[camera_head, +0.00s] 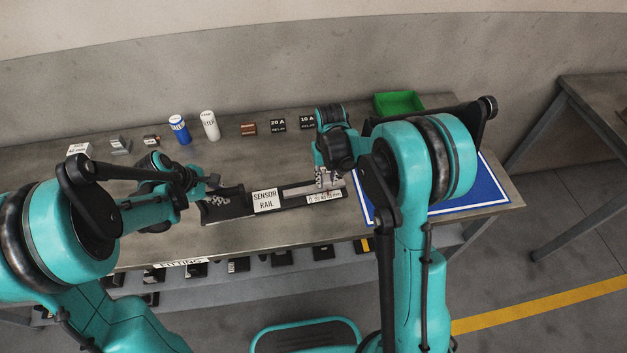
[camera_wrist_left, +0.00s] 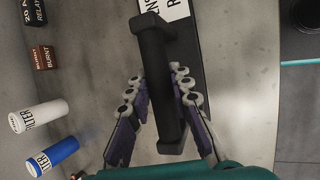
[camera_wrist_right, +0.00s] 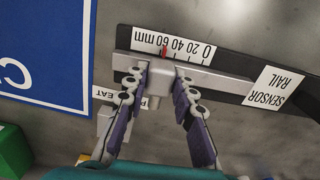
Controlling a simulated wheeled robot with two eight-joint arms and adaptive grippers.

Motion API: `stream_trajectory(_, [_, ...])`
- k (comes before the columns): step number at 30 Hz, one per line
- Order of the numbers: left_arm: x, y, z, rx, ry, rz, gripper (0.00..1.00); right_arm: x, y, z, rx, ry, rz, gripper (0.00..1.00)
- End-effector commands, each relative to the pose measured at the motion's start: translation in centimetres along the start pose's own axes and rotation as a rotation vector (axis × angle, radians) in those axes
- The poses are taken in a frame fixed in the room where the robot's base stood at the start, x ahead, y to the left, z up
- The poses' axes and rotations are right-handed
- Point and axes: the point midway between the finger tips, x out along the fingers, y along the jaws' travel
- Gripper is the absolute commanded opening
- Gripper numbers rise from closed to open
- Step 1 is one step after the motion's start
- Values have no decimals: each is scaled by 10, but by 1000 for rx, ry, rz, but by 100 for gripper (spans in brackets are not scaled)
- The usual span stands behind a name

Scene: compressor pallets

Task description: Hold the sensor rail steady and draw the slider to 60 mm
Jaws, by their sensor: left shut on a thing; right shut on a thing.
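The dark sensor rail (camera_head: 238,209) lies on the workbench, its white name label facing up. My left gripper (camera_head: 214,190) is shut on the rail's black handle (camera_wrist_left: 165,75) at its left end; the handle passes between the fingers in the left wrist view. My right gripper (camera_head: 327,178) is shut on the slider (camera_wrist_right: 158,70), a pale grey block near the rail's other end. The white scale (camera_wrist_right: 185,47) reads 0 to 60 mm. A red pointer (camera_wrist_right: 164,51) sits close to the 60 mark; its exact reading is too small to tell. The fingers partly hide the slider.
A blue mat (camera_head: 481,192) with a white border lies right of the rail, and a green bin (camera_head: 398,103) stands behind it. A blue can (camera_head: 179,130), a white filter (camera_head: 210,126) and small labelled parts line the bench's back. Dark parts sit on a lower shelf in front.

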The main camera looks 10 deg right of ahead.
Motion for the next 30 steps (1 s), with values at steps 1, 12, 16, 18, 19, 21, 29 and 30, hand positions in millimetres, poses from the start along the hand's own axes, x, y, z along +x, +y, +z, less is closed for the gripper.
stream_trajectory(1, [0, -1, -2, -1, 5, -2, 0, 1, 5, 0, 3, 0, 3, 0])
stream_trajectory(12, [0, -1, -2, -1, 5, -2, 0, 1, 5, 0, 1, 0, 3, 46])
stream_trajectory(16, [0, -1, -2, -1, 5, -2, 0, 1, 5, 0, 1, 0, 2, 47])
stream_trajectory(18, [0, -1, -2, 0, 5, -2, 0, 1, 5, 0, 1, 0, 2, 47])
stream_trajectory(19, [0, -1, -2, 0, 5, -2, 0, 1, 4, 0, 1, 0, 2, 47])
stream_trajectory(21, [0, -1, -2, 0, 5, -2, 0, 0, 4, 0, 0, 0, 1, 47])
stream_trajectory(29, [0, -1, -2, 0, 4, -2, 0, -33, 4, 1, 0, 0, 1, 47])
stream_trajectory(30, [0, -1, -2, 0, 4, -2, 0, -42, 5, 1, 0, 0, 1, 47])
